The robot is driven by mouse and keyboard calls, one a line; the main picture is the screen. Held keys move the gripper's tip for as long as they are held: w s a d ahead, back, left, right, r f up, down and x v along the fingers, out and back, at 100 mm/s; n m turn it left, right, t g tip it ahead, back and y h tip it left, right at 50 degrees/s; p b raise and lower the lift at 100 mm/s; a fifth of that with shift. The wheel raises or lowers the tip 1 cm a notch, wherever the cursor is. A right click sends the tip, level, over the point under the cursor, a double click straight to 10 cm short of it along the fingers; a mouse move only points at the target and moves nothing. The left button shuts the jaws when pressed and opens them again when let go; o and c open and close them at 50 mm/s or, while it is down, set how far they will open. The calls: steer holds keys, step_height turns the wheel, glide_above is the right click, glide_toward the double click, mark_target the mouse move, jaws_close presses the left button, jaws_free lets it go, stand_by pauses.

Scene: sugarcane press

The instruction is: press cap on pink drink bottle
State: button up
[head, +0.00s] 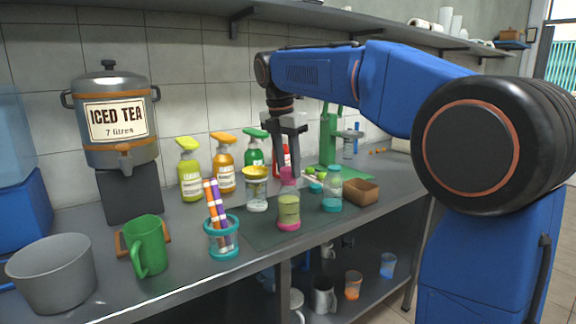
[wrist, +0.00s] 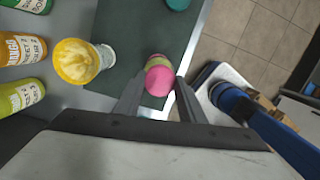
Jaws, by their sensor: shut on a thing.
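The pink drink bottle (head: 289,209) stands upright on the counter, with a pink base and a yellow-green middle. A pink cap (head: 289,179) is at its top, in line with the bottle; whether it is fully seated I cannot tell. My gripper (head: 288,170) points down from above and is shut on the pink cap. In the wrist view the cap (wrist: 158,81) sits between my two fingertips (wrist: 157,85). The bottle shows beyond it, mostly hidden by the cap.
A jar with a yellow top (head: 256,188) stands close left, and a teal-capped bottle (head: 332,190) close right. A brown box (head: 361,191) is farther right. A teal holder with striped straws (head: 221,237) is front left. Pump bottles (head: 225,166) stand behind. The counter's front edge is near.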

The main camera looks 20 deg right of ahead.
stand_by(0.3)
steer(key=o, duration=1.6)
steer(key=shift+r, duration=0.1)
steer(key=shift+r, duration=3.35)
jaws_close()
